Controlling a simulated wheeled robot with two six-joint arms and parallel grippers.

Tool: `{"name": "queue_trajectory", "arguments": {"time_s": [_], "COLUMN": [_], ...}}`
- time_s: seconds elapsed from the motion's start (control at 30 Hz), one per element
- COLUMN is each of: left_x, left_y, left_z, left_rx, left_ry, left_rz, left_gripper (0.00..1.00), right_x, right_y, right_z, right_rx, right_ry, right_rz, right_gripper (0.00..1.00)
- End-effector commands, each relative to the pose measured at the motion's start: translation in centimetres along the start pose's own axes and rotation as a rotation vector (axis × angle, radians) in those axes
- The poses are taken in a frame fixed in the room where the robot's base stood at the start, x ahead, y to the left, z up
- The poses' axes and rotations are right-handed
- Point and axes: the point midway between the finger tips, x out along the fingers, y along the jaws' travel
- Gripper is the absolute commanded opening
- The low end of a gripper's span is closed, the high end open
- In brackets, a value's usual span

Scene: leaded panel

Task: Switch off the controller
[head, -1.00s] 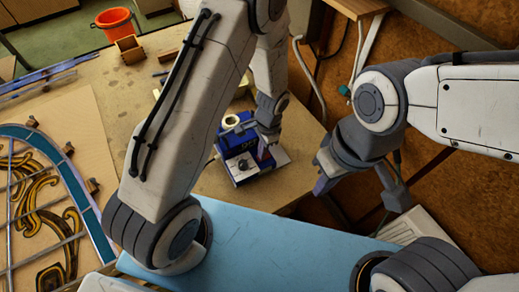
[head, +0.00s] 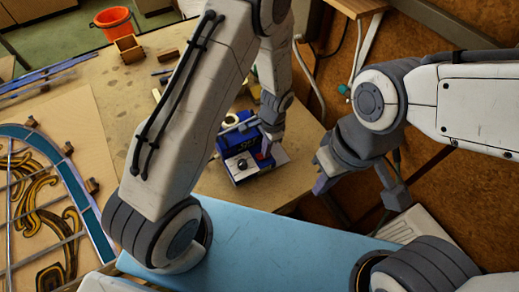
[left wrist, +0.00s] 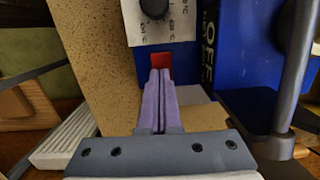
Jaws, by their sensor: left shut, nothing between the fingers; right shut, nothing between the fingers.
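The controller (head: 240,166) is a blue box with a pale front plate and a black knob, standing on the workbench. In the left wrist view its blue side (left wrist: 249,45) carries the letters OFF, and the black knob (left wrist: 154,8) is at the top. A red switch (left wrist: 161,66) sits below the plate. My left gripper (left wrist: 160,74) is shut and empty, its purple fingertips right at the red switch; I cannot tell whether they touch it. My right gripper (head: 322,186) is shut and empty, off to the right.
A leaded panel (head: 75,190) lies on a board at left. An orange bucket (head: 113,18) stands on the floor beyond the bench (head: 115,100). A wooden box (head: 129,49) is at the back. A dark stand with a post (left wrist: 290,85) is close right of my left fingers.

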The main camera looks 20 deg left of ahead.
Motion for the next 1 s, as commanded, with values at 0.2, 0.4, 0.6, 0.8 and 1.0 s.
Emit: {"name": "queue_trajectory", "arguments": {"time_s": [0.2, 0.4, 0.6, 0.8, 1.0], "left_x": [-0.1, -0.5, -3.1, -5.7, -9.5], "left_y": [0.0, 0.0, 0.0, -0.1, -0.1], "left_z": [0.0, 0.0, 0.1, -0.1, -0.1], "left_rx": [-0.001, -0.001, -0.003, -0.003, -0.003], "left_ry": [-0.002, -0.003, -0.002, 0.003, 0.004], "left_rz": [0.001, 0.001, 0.001, -0.003, -0.003], "left_gripper": [0.00, 0.00, 0.00, 0.00, 0.00], "right_x": [-0.1, -0.4, -2.6, -2.3, -1.0], "right_y": [0.0, 0.0, -0.2, -0.2, -0.1], "right_z": [0.0, 0.0, -0.1, -0.1, 0.0], "right_rx": [0.000, -0.001, -0.003, -0.002, -0.003], "right_ry": [0.000, 0.000, 0.000, 0.000, -0.001], "right_rz": [0.000, 0.000, 0.000, 0.000, 0.000], "right_gripper": [0.00, 0.00, 0.00, 0.00, 0.00]}}
